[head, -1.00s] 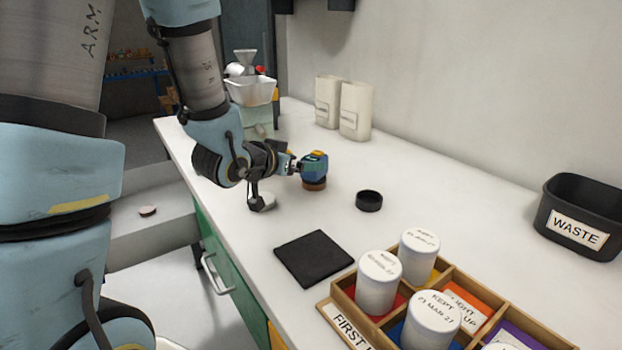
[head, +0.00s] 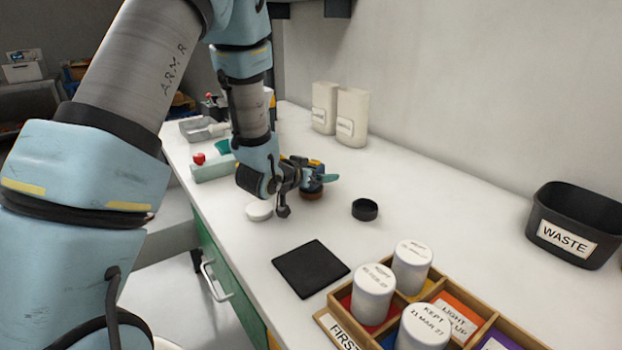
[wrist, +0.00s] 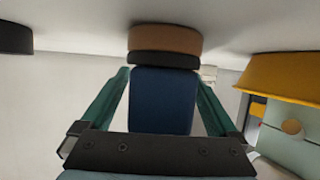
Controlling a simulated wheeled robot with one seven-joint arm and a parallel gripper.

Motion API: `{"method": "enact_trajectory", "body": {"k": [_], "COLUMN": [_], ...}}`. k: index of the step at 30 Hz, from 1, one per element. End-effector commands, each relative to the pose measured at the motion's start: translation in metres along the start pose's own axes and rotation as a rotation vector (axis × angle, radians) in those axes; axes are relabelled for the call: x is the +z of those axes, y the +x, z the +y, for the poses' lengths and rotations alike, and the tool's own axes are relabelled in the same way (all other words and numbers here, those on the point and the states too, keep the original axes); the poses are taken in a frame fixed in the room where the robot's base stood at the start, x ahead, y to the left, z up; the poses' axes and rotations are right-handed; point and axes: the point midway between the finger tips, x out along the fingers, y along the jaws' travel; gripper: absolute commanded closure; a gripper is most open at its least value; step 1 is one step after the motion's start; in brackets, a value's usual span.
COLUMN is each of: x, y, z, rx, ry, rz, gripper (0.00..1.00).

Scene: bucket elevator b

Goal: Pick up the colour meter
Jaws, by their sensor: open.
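The colour meter appears to be the blue-bodied device with a brown ring base (head: 312,195) standing on the white counter, largely hidden behind my gripper in the head view. In the wrist view its dark blue body (wrist: 162,100) fills the space between my teal fingers, with a black band and the brown ring beyond the fingertips. My gripper (wrist: 164,74) is open, one finger on each side of the blue body. A thin gap seems to show at each side; contact is not clear. In the head view my gripper (head: 316,181) is low over the counter.
A black round cap (head: 365,209) is right of the meter, and a white disc (head: 259,211) left. A dark square mat (head: 311,268) and a wooden tray (head: 337,312) with white jars are nearer. A waste bin (head: 575,225) stands right. White bottles (head: 351,118) stand behind.

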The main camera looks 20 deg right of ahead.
Motion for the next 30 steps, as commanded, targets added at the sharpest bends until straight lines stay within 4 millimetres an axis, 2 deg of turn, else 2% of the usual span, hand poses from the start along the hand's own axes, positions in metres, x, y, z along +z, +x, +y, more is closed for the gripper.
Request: {"method": "enact_trajectory", "body": {"k": [4, 27, 29, 30], "x": [0.0001, -0.0002, -0.0003, -0.0003], "y": [-0.0001, -0.0004, -0.0004, -0.0004], "z": [0.0, 0.0, 0.0, 0.0], "rx": [0.0, 0.0, 0.0, 0.0], "ry": [0.0, 0.0, 0.0, 0.0], "rz": [0.0, 0.001, 0.001, 0.001], "gripper": [0.07, 0.94, 1.0, 1.0]}}
